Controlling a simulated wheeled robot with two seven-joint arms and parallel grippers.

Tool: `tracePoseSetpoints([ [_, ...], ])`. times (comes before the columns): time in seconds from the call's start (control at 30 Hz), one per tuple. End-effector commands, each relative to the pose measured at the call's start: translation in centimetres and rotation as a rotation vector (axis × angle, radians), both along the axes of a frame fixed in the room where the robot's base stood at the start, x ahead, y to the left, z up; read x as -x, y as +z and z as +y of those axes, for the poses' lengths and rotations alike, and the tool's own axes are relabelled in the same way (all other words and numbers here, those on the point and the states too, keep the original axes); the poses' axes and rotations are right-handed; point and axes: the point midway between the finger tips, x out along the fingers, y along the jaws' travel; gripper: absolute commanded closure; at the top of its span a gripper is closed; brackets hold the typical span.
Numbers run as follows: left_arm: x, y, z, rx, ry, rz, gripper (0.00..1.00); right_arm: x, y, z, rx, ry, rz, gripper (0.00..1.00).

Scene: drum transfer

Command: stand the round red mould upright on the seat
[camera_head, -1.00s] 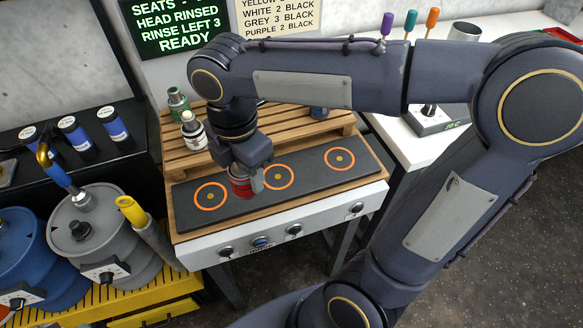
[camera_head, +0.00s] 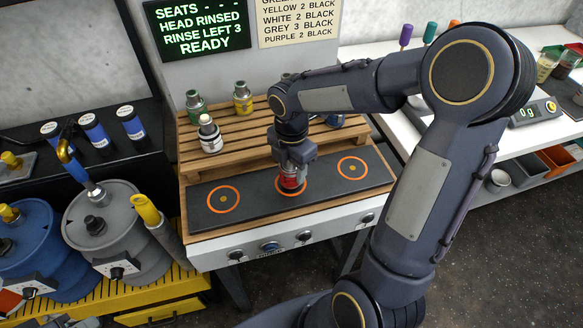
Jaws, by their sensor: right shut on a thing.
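The round red mould (camera_head: 289,182) is in the jaws of my right gripper (camera_head: 292,168). It looks upright and is over the middle orange ring seat (camera_head: 303,191) of the black strip (camera_head: 256,204). I cannot tell whether its base touches the seat. The gripper hides the mould's top and part of the ring. The left ring seat (camera_head: 223,199) and the right ring seat (camera_head: 352,168) are empty. My left gripper is not in view.
Behind the strip, a wooden slatted rack (camera_head: 240,141) holds a green bottle (camera_head: 195,106), a yellow bottle (camera_head: 242,98) and a white bottle (camera_head: 209,134). A grey drum (camera_head: 118,237) and a blue drum (camera_head: 27,246) stand at left. A wall screen (camera_head: 200,28) reads READY.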

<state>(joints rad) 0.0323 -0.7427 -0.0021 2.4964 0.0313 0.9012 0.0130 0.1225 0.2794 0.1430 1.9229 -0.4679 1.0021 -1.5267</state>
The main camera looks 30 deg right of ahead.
Motion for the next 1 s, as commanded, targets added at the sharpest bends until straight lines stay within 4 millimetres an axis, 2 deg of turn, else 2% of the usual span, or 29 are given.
tracePoseSetpoints([
  [0.1,0.0,-0.04,0.0,0.0,0.0,0.0,1.0,0.02,-0.72,0.0,0.0,0.0,-0.001,0.85],
  [0.47,0.0,-0.36,0.0,0.0,0.0,0.0,1.0,0.0,-1.15,0.03,0.0,-0.001,-0.002,0.85],
  [0.5,0.0,-0.24,0.0,0.0,0.0,0.0,1.0,0.02,-1.03,0.03,0.0,-0.001,-0.001,0.47],
  [0.63,0.0,-0.23,0.0,0.0,0.0,0.0,1.0,0.03,-1.02,0.02,0.0,-0.001,-0.001,0.31],
  [0.87,0.0,-0.23,0.0,0.0,0.0,0.0,1.0,0.03,-1.0,0.02,0.0,-0.001,-0.001,0.31],
  [1.0,0.0,0.07,0.01,0.0,0.0,0.0,1.0,-0.01,-0.33,0.02,0.0,-0.001,-0.002,0.31],
])
